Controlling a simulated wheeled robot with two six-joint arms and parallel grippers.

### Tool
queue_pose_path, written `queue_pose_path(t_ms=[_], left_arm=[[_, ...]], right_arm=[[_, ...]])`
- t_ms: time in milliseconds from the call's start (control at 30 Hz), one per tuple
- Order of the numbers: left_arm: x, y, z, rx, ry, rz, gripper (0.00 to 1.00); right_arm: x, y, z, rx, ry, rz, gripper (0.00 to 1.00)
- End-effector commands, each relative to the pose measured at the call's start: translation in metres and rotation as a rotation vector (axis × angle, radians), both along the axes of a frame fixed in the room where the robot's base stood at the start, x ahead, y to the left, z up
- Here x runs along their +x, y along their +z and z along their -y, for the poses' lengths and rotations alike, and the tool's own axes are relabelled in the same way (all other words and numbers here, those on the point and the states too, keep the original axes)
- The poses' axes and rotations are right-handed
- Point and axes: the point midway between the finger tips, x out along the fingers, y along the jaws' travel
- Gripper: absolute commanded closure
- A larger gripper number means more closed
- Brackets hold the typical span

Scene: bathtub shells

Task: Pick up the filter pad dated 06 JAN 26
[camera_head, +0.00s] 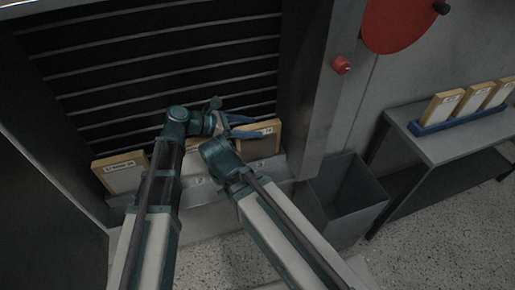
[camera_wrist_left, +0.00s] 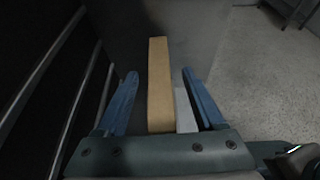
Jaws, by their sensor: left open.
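Three tan-framed filter pads stand along a ledge below a dark slatted panel in the head view. The left pad (camera_head: 121,173) has a date label too small to read surely. A middle pad (camera_head: 194,146) is mostly hidden behind my arms. The right pad (camera_head: 262,143) has a label whose date I cannot make out. My left gripper (camera_head: 243,127) is open at the right pad's upper left. In the left wrist view, a tan pad edge (camera_wrist_left: 160,85) stands between the open blue fingers of the left gripper (camera_wrist_left: 160,73), with gaps on both sides. My right gripper is not visible.
A grey open bin (camera_head: 352,197) stands on the floor right of the ledge. A grey side table (camera_head: 455,137) holds a blue rack (camera_head: 440,126) with several framed pads. A metal post (camera_head: 318,90) carries a red knob (camera_head: 341,65). A red disc (camera_head: 398,22) is above.

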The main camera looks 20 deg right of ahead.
Motion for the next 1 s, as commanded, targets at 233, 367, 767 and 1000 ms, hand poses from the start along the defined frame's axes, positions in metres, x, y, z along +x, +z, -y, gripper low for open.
queue_pose_path(t_ms=[233, 367, 767, 1000], left_arm=[[0.0009, -0.0064, 0.0159, 0.000, 0.001, 0.001, 0.30], [0.0008, -0.0061, 0.0155, 0.000, 0.001, 0.000, 0.35], [0.0009, -0.0061, 0.0152, 0.000, 0.001, 0.000, 1.00], [0.0009, -0.0062, 0.0152, 0.000, 0.001, 0.000, 1.00]], right_arm=[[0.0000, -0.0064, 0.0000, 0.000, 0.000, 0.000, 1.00], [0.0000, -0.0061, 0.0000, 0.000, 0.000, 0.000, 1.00], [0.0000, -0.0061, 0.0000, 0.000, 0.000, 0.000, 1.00], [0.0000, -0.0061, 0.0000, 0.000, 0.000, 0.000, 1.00]])
